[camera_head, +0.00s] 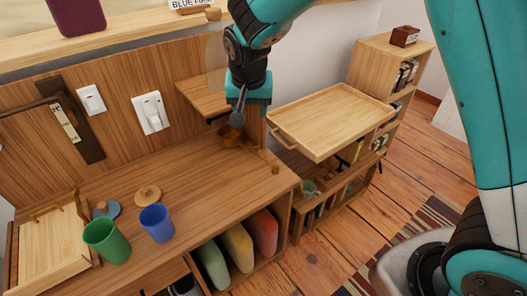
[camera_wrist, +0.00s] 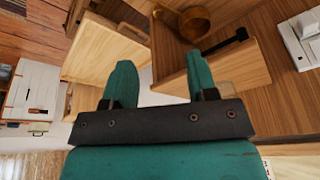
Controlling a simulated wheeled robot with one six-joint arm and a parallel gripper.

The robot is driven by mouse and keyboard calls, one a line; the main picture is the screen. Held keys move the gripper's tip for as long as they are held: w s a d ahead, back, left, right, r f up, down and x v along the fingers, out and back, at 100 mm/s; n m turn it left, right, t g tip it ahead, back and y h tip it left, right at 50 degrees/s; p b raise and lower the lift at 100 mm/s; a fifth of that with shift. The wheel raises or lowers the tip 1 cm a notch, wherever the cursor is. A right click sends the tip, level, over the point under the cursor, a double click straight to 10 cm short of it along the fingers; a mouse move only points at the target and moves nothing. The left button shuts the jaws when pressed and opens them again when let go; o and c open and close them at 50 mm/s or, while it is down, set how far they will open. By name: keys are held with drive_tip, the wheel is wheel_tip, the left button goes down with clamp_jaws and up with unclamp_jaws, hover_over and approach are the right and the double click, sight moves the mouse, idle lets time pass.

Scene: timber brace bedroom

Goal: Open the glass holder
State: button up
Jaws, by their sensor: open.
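I cannot tell for certain which thing is the glass holder. A light wooden panel (camera_head: 203,97) sticks out from the wooden back wall, beside my gripper. In the wrist view a wooden panel (camera_wrist: 240,68) with a black bar handle (camera_wrist: 226,42) lies just right of the fingers. My gripper (camera_head: 238,112) points down over the counter's far end; the wrist view shows its two green fingers (camera_wrist: 160,80) apart with nothing between them. A brown pot-like vessel (camera_head: 229,136) stands below my gripper and also shows in the wrist view (camera_wrist: 193,22).
A green cup (camera_head: 107,243), a blue cup (camera_head: 157,223) and round lids stand on the counter (camera_head: 205,190). White switches (camera_head: 152,112) are on the wall. A wooden tray (camera_head: 330,115) lies right of my gripper. The counter's middle is mostly clear.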

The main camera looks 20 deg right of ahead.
drive_tip(key=m+h, duration=0.1)
drive_tip(key=m, duration=0.1)
approach(255, 144)
drive_tip(key=x, duration=0.9)
drive_tip(key=shift+s+f+b, duration=0.1)
drive_tip(key=shift+b, duration=0.3)
drive_tip(key=shift+t, duration=0.3)
drive_tip(key=shift+c, duration=0.5)
